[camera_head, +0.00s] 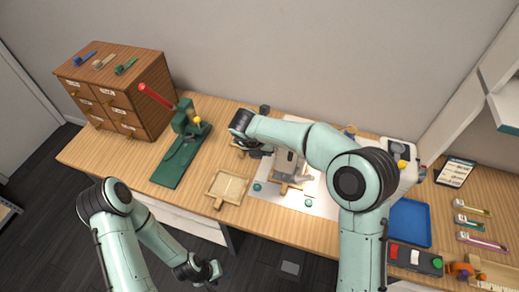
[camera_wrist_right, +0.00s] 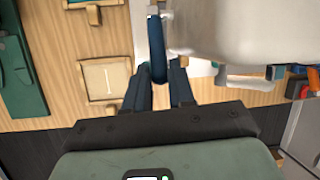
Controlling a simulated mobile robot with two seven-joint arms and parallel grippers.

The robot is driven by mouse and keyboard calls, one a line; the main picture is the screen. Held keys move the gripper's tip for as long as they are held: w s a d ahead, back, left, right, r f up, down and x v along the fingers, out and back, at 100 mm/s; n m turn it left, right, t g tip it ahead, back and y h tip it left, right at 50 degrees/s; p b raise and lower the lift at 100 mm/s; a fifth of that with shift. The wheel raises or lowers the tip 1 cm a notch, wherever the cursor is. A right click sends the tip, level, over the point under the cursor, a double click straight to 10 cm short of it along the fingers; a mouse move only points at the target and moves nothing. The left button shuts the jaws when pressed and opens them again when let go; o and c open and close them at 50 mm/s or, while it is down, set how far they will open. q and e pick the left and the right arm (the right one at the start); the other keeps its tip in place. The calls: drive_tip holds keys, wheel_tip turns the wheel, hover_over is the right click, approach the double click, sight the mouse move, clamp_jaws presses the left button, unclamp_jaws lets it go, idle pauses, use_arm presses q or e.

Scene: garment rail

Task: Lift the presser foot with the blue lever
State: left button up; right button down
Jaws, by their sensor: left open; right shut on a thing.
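The sewing machine shows as a pale grey body (camera_wrist_right: 235,30) across the top right of the right wrist view. A blue lever (camera_wrist_right: 157,45) hangs at its left side, and my right gripper (camera_wrist_right: 162,88) is shut on it, with one finger on each side. In the head view my right arm covers most of the machine, and its white end (camera_head: 400,153) shows at the right. The lever cannot be made out there, and the presser foot is hidden in both views. My left gripper (camera_head: 212,271) is open and empty, low in front of the table.
A green press with a red handle (camera_head: 178,160) stands left of the machine. A wooden tray (camera_head: 226,187) lies between them. A drawer cabinet (camera_head: 118,90) stands at the far left. A blue tray (camera_head: 410,222) and a switch box (camera_head: 415,259) are at the right.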

drive_tip(key=shift+w+r+g, duration=0.2)
drive_tip(key=shift+r+g, duration=0.05)
drive_tip(key=shift+g, duration=0.05)
drive_tip(key=c, duration=1)
unclamp_jaws()
drive_tip(key=shift+d+f, duration=0.1)
drive_tip(key=shift+d, duration=0.05)
